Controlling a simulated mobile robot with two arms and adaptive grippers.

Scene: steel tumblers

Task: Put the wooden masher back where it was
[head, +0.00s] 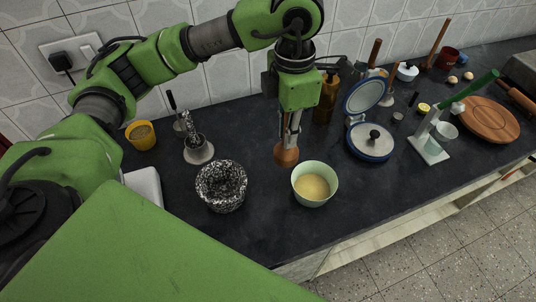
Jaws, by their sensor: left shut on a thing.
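My left gripper (291,124) points down over the dark counter and is shut on the wooden masher (287,155). The masher's round reddish-brown head shows below the fingers; the fingers and wrist hide the rest of it. The head is just left of and behind a pale green bowl (313,198) with a yellowish content. I cannot tell whether the head touches the counter. My right gripper is not in view.
A black-and-white speckled bowl (221,199) stands to the left. A yellow cup (141,135) and a metal stand (199,153) are farther left. A brown bottle (325,100) is behind the gripper. An open blue-rimmed press (370,142) stands right. The counter front is clear.

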